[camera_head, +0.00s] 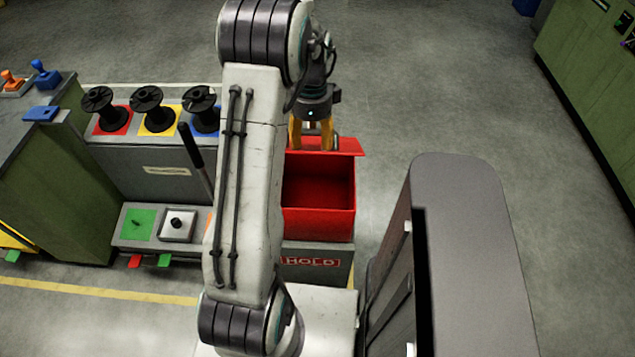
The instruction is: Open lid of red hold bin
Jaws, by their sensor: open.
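The red hold bin (318,224) stands right of my arm on a grey base marked HOLD (312,262). Its front wall and empty-looking inside are in view, and its left part is hidden behind my arm. The red lid (349,147) is at the bin's back edge, tipped back, so the top of the bin is open. My gripper (311,142) points down at the lid, with its yellow fingers apart. A grey bar shows by the fingertips; I cannot tell whether they touch it.
Several black spools (147,108) stand on coloured squares on a grey bench at the left. A dark grey, round-ended body (470,230) stands close on the right. Open floor (420,90) lies behind the bin. Green cabinets (590,75) line the far right.

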